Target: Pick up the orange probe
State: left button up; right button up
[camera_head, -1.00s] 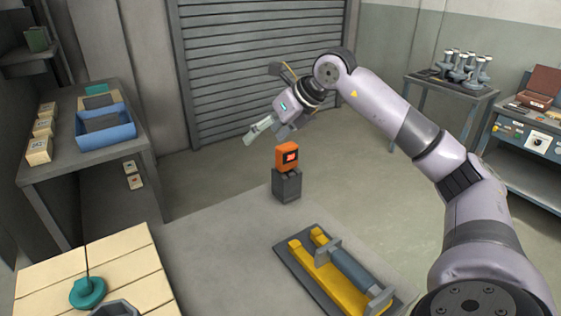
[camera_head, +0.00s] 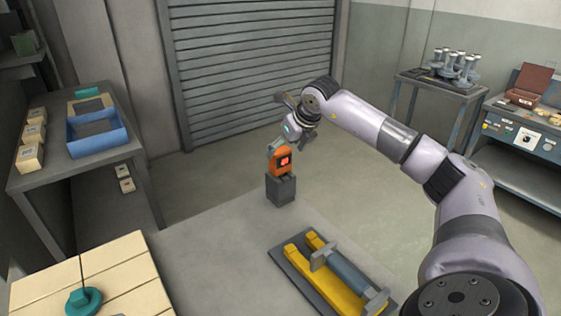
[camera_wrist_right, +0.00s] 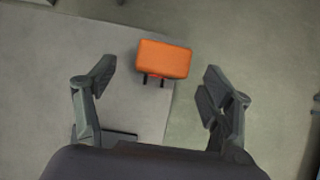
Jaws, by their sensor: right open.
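The orange probe (camera_head: 281,162) is a small boxy device with a dark front and a red display. It stands upright on a dark grey block (camera_head: 281,190) at the far edge of the table. My right gripper (camera_head: 275,146) is at the probe's top, partly behind it in the head view. In the right wrist view the orange top of the probe (camera_wrist_right: 164,58) lies ahead, between the lines of the two spread fingers, with gaps on both sides. The right gripper (camera_wrist_right: 160,90) is open and empty. My left gripper is in neither view.
A yellow cradle with a blue-grey cylinder (camera_head: 350,270) lies on the table (camera_head: 215,255), right of the probe. A side table holding a blue bin (camera_head: 97,146) stands left. A teal object (camera_head: 84,301) sits on pale boards in front. Table space left of the cradle is clear.

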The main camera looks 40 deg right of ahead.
aim_at(283, 151)
jog(key=p+x, duration=0.2)
jog(key=x, duration=0.3)
jog(key=shift+d, duration=0.2)
jog(key=shift+w+f, duration=0.1)
jog(key=shift+f, duration=0.1)
jog(key=shift+c, duration=0.4)
jog(key=shift+r, duration=0.1)
jog(key=c, duration=1.3)
jog(key=shift+o, duration=0.2)
jog(key=shift+r, duration=0.1)
